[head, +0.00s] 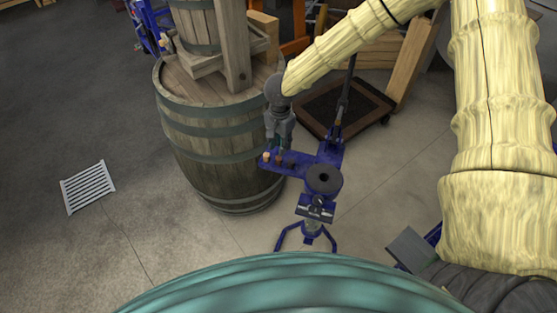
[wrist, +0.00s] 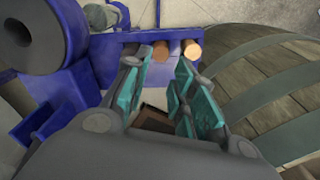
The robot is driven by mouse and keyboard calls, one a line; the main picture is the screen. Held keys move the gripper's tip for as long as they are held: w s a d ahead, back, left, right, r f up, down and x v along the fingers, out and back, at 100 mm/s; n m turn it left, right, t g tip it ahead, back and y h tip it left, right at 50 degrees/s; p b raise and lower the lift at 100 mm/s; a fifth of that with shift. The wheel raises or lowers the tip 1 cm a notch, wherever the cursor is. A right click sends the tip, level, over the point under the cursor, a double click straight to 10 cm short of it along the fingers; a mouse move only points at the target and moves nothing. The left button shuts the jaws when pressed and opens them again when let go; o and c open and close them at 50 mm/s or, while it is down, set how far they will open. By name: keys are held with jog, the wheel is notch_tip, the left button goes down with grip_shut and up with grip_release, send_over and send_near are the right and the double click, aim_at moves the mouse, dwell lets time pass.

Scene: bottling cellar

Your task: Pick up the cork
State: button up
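A pale cork (head: 266,156) stands at the left end of a narrow blue shelf (head: 299,168) on a blue stand. In the wrist view, the pale cork (wrist: 191,50) and a browner cork-like piece (wrist: 160,50) sit side by side on the blue shelf (wrist: 118,50). My gripper (head: 279,146) hangs down over the shelf, just right of the pale cork. In the wrist view my gripper (wrist: 162,72) has its teal-padded fingers apart, with the browner piece showing beyond the gap. A dark brown shape between the fingers is unclear. I cannot tell any contact.
A large wooden barrel (head: 205,125) stands close behind and left of the shelf; it also fills the right of the wrist view (wrist: 270,85). The stand's dark round top (head: 323,180) is to the right. A low dolly (head: 343,107) stands behind. Floor at left is mostly clear.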

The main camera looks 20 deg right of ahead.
jog(key=shift+s+a+f+p, duration=0.1)
jog(key=shift+s+f+p, duration=0.1)
jog(key=shift+f+p, duration=0.4)
jog(key=shift+a+f+p, duration=0.1)
jog(key=shift+f+p, duration=0.35)
jog(key=shift+f, duration=1.75)
jog(key=shift+c, duration=0.2)
jog(key=shift+c, duration=1.4)
jog(key=shift+r, duration=0.1)
